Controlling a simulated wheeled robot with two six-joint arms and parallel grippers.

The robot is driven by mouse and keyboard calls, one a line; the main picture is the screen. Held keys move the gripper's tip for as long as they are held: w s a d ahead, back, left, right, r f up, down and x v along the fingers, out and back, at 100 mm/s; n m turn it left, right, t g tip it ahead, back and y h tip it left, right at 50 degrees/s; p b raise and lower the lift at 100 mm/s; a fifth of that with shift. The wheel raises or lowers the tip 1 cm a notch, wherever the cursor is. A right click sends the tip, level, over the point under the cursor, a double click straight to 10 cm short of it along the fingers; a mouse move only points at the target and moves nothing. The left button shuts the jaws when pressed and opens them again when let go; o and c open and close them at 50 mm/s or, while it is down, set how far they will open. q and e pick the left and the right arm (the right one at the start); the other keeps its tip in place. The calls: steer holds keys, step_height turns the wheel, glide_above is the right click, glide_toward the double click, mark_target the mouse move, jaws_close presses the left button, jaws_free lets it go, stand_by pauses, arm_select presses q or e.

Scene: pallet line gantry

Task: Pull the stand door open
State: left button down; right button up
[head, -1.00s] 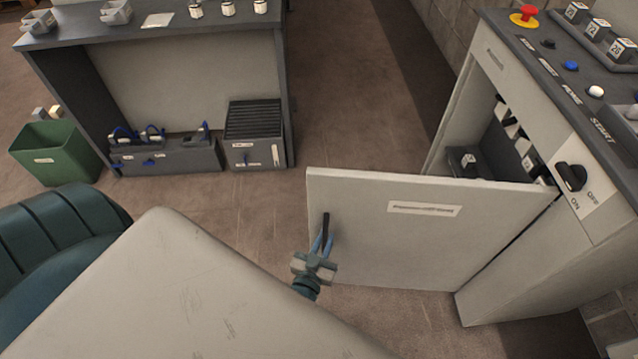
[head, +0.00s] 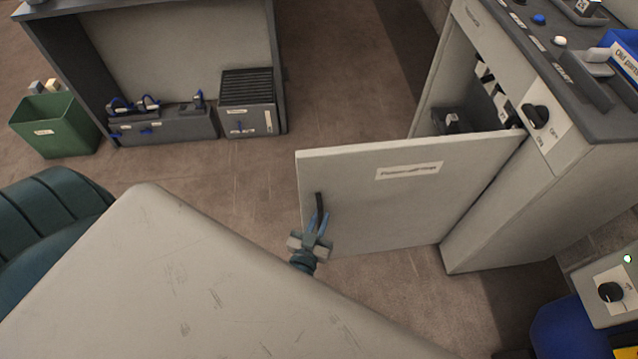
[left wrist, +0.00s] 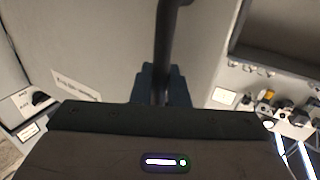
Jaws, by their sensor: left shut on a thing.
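The stand (head: 500,205) is a grey cabinet at the right of the head view. Its door (head: 400,215) is swung wide open, and parts inside the cabinet show behind it. A dark upright handle (head: 320,205) sits near the door's free edge. My left gripper (head: 319,224) is shut on this handle. In the left wrist view the handle (left wrist: 166,50) runs down between the dark fingers, with the door (left wrist: 110,45) behind it. My right gripper is in neither view.
A dark workbench (head: 283,60) stands at the back left, with grey boxes (head: 165,127) under it. A green bin (head: 70,130) stands left of it. A blue container (head: 570,330) and a grey knob box (head: 610,285) are at the lower right. Floor between bench and door is clear.

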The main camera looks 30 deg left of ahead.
arm_select(q)
steer(key=shift+w+r, duration=0.1)
steer(key=c, duration=1.6)
jaws_free()
steer(key=shift+d, duration=0.1)
steer(key=shift+o, duration=0.5)
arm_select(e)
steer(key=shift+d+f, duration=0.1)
